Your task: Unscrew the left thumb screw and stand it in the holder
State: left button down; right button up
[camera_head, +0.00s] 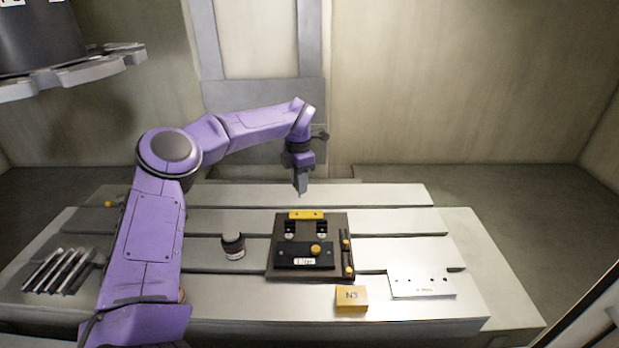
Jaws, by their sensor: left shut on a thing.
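The dark mould base (275,262) lies on the slotted table, right of the middle of the head view. A black block (290,254) with a white label sits on it, with one yellow knob (315,249) on its right part. I see no yellow knob on its left part. Two more yellow knobs (346,244) are at the dark strip along the base's right edge, which may be the holder. My left gripper (301,190) points down above the base's far edge. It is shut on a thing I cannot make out. My right gripper is out of view.
A yellow bar (306,215) lies at the base's back edge. A dark jar (233,246) stands left of it. A yellow block (351,298) and a pale plate (421,284) lie at front right. Several metal bars (58,271) lie at far left. The back right table is clear.

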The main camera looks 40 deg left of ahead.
pick_arm(q)
jog(key=shift+s+f+b, duration=0.3)
jog(key=s+b, duration=0.1)
jog(key=s+f+b, duration=0.1)
jog(key=s, duration=0.1)
jog(key=shift+d+f+b, duration=0.1)
jog(key=shift+b, duration=0.2)
jog(key=w+f, duration=0.1)
jog(key=w+f+b, duration=0.1)
jog(key=f, duration=0.1)
jog(key=shift+w+f, duration=0.1)
jog(key=shift+w, duration=0.15)
jog(key=shift+s+r, duration=0.4)
jog(key=shift+s, duration=0.25)
jog(key=shift+w+f, duration=0.35)
jog(key=shift+w, duration=0.2)
jog(key=shift+s, duration=0.15)
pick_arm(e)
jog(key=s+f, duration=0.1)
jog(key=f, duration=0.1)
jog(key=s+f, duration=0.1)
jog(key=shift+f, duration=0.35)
pick_arm(q)
jog(key=shift+s+r+p, duration=0.15)
jog(key=shift+s+p, duration=0.05)
jog(key=shift+p, duration=0.1)
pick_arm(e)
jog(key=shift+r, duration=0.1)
pick_arm(q)
jog(key=shift+f, duration=0.4)
